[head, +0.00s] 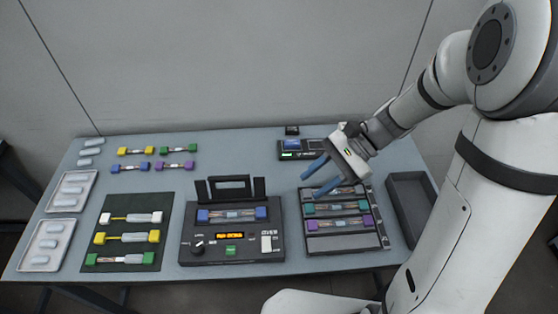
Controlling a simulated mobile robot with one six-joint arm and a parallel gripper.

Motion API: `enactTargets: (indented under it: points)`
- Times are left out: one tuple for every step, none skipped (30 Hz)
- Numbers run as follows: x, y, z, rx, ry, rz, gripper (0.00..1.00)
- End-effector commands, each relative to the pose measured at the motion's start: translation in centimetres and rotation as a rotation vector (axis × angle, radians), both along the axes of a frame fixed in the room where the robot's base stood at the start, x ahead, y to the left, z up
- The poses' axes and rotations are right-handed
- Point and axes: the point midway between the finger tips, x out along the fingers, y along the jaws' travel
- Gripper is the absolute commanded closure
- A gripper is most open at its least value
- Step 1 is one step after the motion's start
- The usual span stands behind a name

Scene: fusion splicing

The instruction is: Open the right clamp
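A black bench device (232,248) with a lit orange display and a dial stands at the table's front middle. A blue-ended piece (232,215) lies across its top. At its back edge a framed lid (231,184) stands upright, with a dark upright flap (260,188) on the right and another (201,191) on the left. The right flap looks like the right clamp and appears raised. My gripper (310,187) has two blue fingers spread apart with nothing between them. It is right of the device, above the back of a rack, apart from the flap.
The dark rack (345,243) holds several coloured-ended pieces below my gripper. A small device with a blue screen (292,146) stands behind. An empty dark tray (411,205) is at right. A dark mat (112,210) with pieces and two white trays are at left.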

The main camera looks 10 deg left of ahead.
Motion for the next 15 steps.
enactTargets:
  points:
    - [0.9, 0.7, -2.2, 0.041, 0.086, -0.047, 0.63]
    - [1.4, 1.2, -2.9, 0.067, 0.136, -0.078, 0.63]
    - [2.2, 1.8, -4.0, 0.102, 0.201, -0.118, 0.63]
    - [2.8, 2.2, -4.7, 0.127, 0.248, -0.149, 0.63]
    - [3.3, 2.6, -5.5, 0.154, 0.296, -0.178, 0.63]
    - [4.1, 3.0, -6.6, 0.186, 0.358, -0.216, 0.63]
    - [4.7, 3.3, -7.4, 0.209, 0.401, -0.245, 0.63]
    - [5.2, 3.6, -8.2, 0.232, 0.444, -0.272, 0.63]
    - [5.9, 3.9, -9.2, 0.261, 0.494, -0.306, 0.63]
    - [6.4, 4.1, -9.9, 0.28, 0.53, -0.33, 0.63]
    - [6.8, 4.3, -10.5, 0.299, 0.564, -0.352, 0.63]
    - [7.4, 4.4, -11.3, 0.321, 0.601, -0.379, 0.63]
    - [7.8, 4.5, -11.9, 0.337, 0.627, -0.396, 0.63]
    - [8.1, 4.6, -12.3, 0.349, 0.651, -0.412, 0.63]
    - [8.4, 4.7, -12.9, 0.364, 0.675, -0.429, 0.63]
